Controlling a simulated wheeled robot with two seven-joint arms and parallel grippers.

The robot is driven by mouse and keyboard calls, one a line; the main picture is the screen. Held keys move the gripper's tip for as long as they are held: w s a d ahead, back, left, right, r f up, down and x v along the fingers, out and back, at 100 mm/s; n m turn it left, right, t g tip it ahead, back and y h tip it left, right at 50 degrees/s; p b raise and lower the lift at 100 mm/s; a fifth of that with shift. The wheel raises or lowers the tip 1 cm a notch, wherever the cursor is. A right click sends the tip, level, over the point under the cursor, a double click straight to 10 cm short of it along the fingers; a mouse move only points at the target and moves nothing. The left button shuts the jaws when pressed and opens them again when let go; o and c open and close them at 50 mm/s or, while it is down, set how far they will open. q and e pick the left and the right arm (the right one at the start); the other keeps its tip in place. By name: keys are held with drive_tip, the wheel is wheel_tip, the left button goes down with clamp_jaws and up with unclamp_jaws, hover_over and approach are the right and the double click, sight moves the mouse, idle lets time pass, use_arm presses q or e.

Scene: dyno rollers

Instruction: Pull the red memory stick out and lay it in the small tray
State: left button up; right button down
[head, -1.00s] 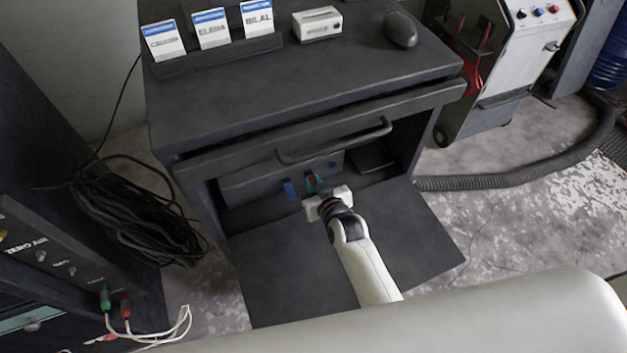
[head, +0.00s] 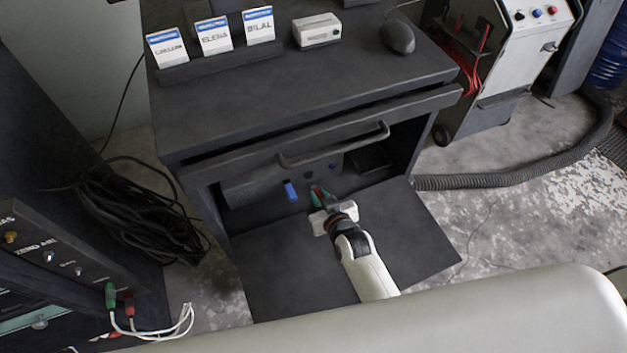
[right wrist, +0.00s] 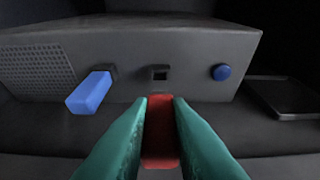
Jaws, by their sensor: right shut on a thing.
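My right gripper (head: 318,197) reaches into the open compartment of the dark cabinet. Its teal fingers (right wrist: 159,140) are shut on the red memory stick (right wrist: 160,130). The red stick also shows small at the fingertips in the head view (head: 315,188). It is clear of the grey box (right wrist: 130,60), in front of an empty square port (right wrist: 160,73). A blue stick (right wrist: 89,93) sticks out of the box's left port; it also shows in the head view (head: 290,191). The small dark tray (right wrist: 286,97) lies right of the box, empty. My left gripper is out of view.
A round blue button (right wrist: 221,72) is on the box's right. The cabinet's lowered flap (head: 270,275) lies flat and bare under my right arm. A drawer front with a handle (head: 335,145) overhangs the compartment. Name cards (head: 213,35) stand on top.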

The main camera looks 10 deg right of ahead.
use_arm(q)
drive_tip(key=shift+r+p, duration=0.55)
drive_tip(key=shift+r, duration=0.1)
use_arm(e)
drive_tip(key=shift+s+d, duration=0.2)
drive_tip(key=shift+s, duration=0.95)
